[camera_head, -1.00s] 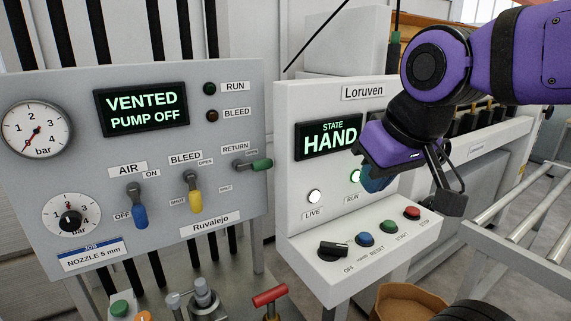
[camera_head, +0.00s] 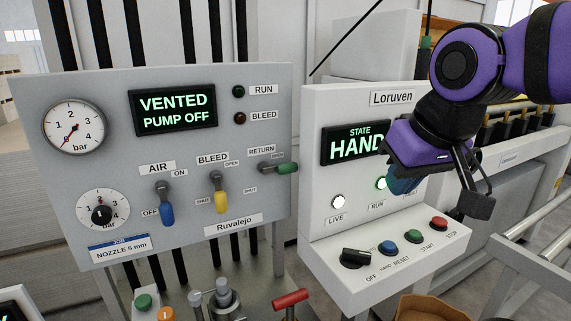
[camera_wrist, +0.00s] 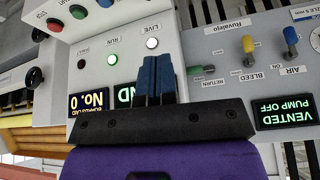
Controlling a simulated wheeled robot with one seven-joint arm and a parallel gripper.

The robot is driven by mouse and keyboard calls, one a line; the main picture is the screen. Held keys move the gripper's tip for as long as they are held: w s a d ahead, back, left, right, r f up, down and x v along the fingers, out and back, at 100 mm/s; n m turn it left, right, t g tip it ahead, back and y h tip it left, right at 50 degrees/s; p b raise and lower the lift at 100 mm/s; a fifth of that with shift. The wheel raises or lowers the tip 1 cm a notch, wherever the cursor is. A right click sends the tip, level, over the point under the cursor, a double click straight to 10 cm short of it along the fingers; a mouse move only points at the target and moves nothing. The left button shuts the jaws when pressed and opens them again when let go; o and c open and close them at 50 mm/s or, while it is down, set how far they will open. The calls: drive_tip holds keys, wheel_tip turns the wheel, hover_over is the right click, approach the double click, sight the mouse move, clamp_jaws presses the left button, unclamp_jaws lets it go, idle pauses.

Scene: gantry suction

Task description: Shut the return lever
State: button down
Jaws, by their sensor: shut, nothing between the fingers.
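The return lever (camera_head: 287,168) has a green handle on the grey Ruvalejo panel (camera_head: 60,205), at its right edge under the RETURN label. Its handle points sideways to the right, beside the OPEN mark; the SHUT mark is lower left. The lever also shows in the wrist view (camera_wrist: 204,70), just right of my fingers. My gripper (camera_head: 404,182) is in front of the Loruven console, right of the lever and apart from it in the head view. Its blue fingers (camera_wrist: 157,78) are together and empty. They cover part of the console's display.
The Loruven console (camera_head: 312,215) stands right of the panel, with a black knob and several buttons on its sloped front. The blue air lever (camera_head: 166,212) and yellow bleed lever (camera_head: 221,201) hang left of the return lever. A red-handled valve (camera_head: 290,298) is below.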

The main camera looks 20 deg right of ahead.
drive_tip(key=w+a+r+m+g+h, duration=0.1)
drive_tip(key=w+a+r+m, duration=0.1)
drive_tip(key=w+r+m, duration=0.3)
drive_tip(key=w+a+r+m+g+h, duration=0.1)
drive_tip(key=w+m, duration=0.2)
drive_tip(key=w, duration=0.5)
drive_tip(key=m+g+h, duration=0.1)
drive_tip(key=m, duration=0.7)
hover_over(288, 165)
drive_tip(key=s+a, duration=0.3)
drive_tip(key=s, duration=0.1)
drive_tip(key=shift+s+a+r, duration=0.2)
drive_tip(key=shift+r, duration=0.2)
drive_tip(key=shift+f, duration=0.1)
drive_tip(key=x, duration=1.2)
drive_tip(key=shift+w+a+f, duration=0.2)
drive_tip(key=shift+w+a, duration=0.05)
drive_tip(key=shift+w, duration=0.15)
drive_tip(key=shift+w+f, duration=0.3)
drive_tip(key=shift+f, duration=0.2)
